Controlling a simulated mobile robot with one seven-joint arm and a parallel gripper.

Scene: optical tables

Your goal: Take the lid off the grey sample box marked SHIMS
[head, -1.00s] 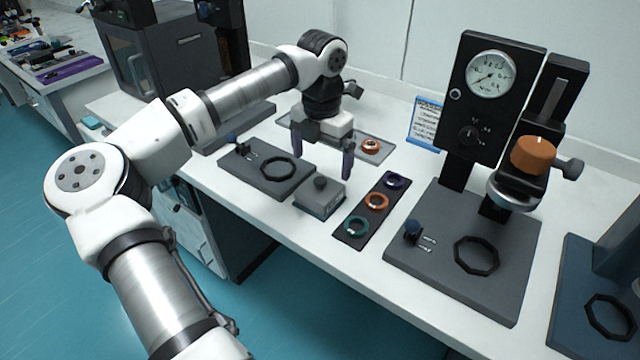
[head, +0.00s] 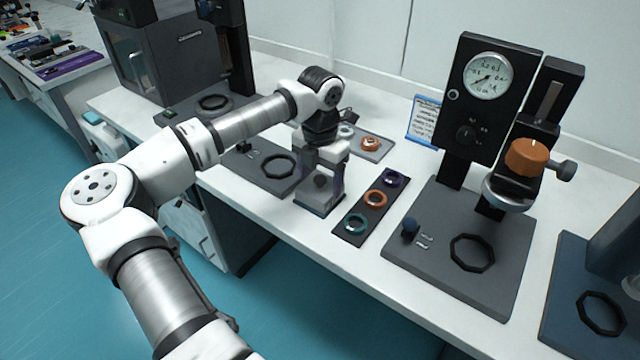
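The grey sample box (head: 318,209) stands on the white bench between the dark grey plate and the strip of rings. Its lid has a dark round knob (head: 321,182) on top. The SHIMS marking is too small to read. My gripper (head: 320,184) is down at the box, pointing straight down. Its two fingers stand apart, one on each side of the knob, with a gap around it. Whether the fingertips touch the lid is hidden. The lid appears to sit on the box.
A dark strip (head: 349,238) with teal, orange and purple rings lies close right of the box. A dark grey plate (head: 236,171) with a black ring lies left. A tray (head: 383,152) with an orange ring is behind. A gauge stand (head: 470,100) rises at right.

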